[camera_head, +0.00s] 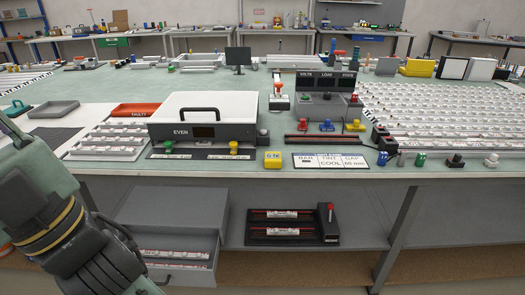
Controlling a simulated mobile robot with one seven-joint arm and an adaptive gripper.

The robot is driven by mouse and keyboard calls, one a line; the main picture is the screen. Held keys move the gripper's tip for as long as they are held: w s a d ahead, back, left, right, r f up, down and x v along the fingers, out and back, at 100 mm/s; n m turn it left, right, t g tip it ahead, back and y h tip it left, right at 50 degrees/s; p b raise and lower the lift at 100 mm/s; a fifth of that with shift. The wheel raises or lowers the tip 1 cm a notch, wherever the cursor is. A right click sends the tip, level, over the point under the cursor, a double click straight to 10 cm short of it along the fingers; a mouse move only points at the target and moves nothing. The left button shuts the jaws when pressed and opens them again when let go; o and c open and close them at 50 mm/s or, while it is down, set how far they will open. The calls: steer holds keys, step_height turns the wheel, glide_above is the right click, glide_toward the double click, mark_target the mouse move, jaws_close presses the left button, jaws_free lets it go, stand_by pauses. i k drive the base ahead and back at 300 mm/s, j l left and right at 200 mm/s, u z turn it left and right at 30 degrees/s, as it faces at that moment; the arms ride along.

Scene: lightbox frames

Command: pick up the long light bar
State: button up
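Several light bars are in view, and I cannot tell which one is the long light bar. Two white bars with red ends lie in a black holder (322,237) on the shelf under the table: an upper bar (282,214) and a lower bar (280,232). Thin white bars (175,254) lie in the open grey drawer (205,232) at the lower left. My arm fills the lower left; my gripper's fingers are not in view.
The green table (420,173) carries a row of several white strips (440,107) at right, a yellow block (273,160), a sign card (330,161) and a display unit (328,88). A red tray (135,110) and a grey tray (54,109) stand at left. The shelf (360,232) is clear right of the holder.

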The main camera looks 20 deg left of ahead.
mark_target(183, 255)
steer(key=i+j+u, duration=0.15)
steer(key=u, duration=0.35)
steer(key=i+j+u, duration=0.2)
steer(key=u, duration=0.3)
steer(key=i+j+u, duration=0.1)
steer(key=u, duration=0.4)
steer(key=i, duration=0.1)
